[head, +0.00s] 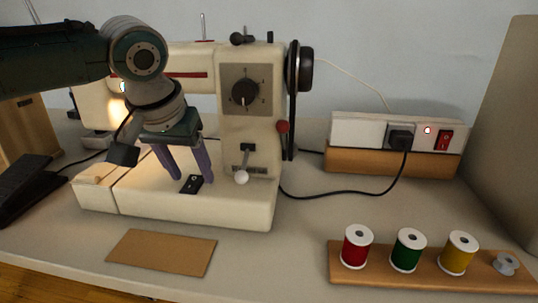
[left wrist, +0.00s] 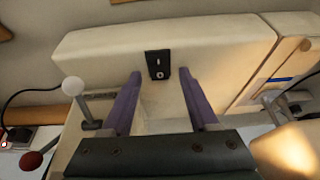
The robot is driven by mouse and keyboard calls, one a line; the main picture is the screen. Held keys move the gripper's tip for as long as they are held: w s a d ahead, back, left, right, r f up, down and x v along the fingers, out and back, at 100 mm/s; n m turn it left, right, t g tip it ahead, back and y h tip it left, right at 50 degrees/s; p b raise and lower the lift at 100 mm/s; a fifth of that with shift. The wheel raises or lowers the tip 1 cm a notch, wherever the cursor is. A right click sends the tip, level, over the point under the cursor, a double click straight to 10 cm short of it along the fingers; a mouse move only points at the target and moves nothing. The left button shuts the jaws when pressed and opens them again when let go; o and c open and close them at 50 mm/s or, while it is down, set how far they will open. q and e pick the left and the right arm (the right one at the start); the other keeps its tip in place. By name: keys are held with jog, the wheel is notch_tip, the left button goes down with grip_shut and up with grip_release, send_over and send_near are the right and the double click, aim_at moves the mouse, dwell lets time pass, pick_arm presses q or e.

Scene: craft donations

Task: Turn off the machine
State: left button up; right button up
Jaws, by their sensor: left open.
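A cream sewing machine (head: 247,206) stands on the table, with its lamp (head: 123,87) glowing at the left. A small black switch (head: 190,184) sits on the front of its base. It also shows in the left wrist view (left wrist: 158,65) with a white mark at one end. My left gripper (head: 193,180) is open and empty, with its purple fingers pointing down over the base. In the left wrist view, the fingertips (left wrist: 159,76) lie to either side of the switch. I cannot tell whether they touch the base. My right gripper is not in view.
A power strip (head: 362,131) with a lit red light, a plug and a red switch (head: 444,140) stands at the right. Thread spools (head: 407,252) stand on a wooden rack in front right. A cardboard piece (head: 163,252) lies in front. A white-knobbed lever (head: 241,177) is right of the gripper.

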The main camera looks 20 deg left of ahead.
pick_arm(q)
jog(key=shift+c, duration=0.3)
grip_shut()
